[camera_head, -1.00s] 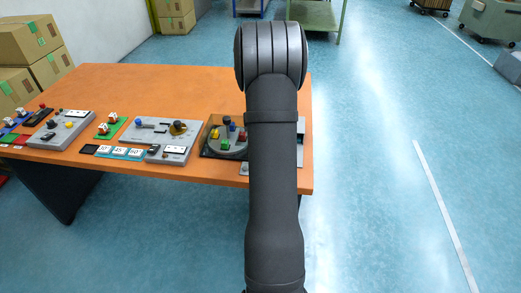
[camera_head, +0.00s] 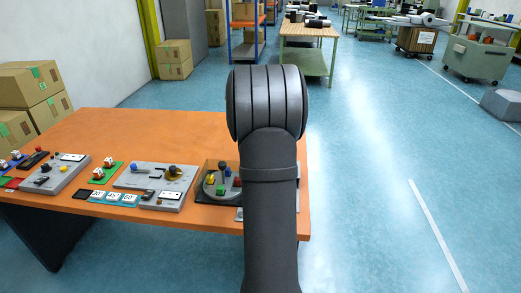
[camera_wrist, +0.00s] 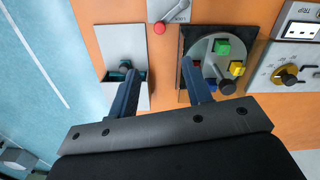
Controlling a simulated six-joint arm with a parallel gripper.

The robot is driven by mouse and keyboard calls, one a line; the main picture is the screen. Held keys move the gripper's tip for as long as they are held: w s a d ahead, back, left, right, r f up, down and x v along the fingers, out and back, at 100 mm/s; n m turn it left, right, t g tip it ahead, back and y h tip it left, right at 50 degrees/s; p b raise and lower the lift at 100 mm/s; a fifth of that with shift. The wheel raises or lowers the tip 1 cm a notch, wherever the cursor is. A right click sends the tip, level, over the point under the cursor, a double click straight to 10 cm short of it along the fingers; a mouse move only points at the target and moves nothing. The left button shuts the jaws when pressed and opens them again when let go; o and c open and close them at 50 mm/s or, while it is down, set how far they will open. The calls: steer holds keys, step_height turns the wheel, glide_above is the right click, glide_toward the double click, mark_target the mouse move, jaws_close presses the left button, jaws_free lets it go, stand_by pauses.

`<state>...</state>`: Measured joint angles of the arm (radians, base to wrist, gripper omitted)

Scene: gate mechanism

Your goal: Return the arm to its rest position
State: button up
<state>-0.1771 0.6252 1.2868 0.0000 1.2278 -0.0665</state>
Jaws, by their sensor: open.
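My gripper (camera_wrist: 157,95) shows in the wrist view with its two blue-grey fingers spread apart and nothing between them. It is above the right part of the orange table (camera_head: 160,128). In that view the left finger is in front of a white panel with a dark slot (camera_wrist: 127,72), and the right finger is in front of a round grey turntable (camera_wrist: 217,62) with coloured blocks. The fingers partly hide both. In the head view my arm hides the gripper and the table's right end.
Several grey control panels (camera_head: 156,177) and small coloured pieces line the table's front edge. Cardboard boxes (camera_head: 32,86) stand at the back left. The blue floor right of the table is clear nearby.

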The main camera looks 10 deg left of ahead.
step_height(320, 180, down, 17)
steer(key=shift+f, duration=0.2)
stand_by(0.4)
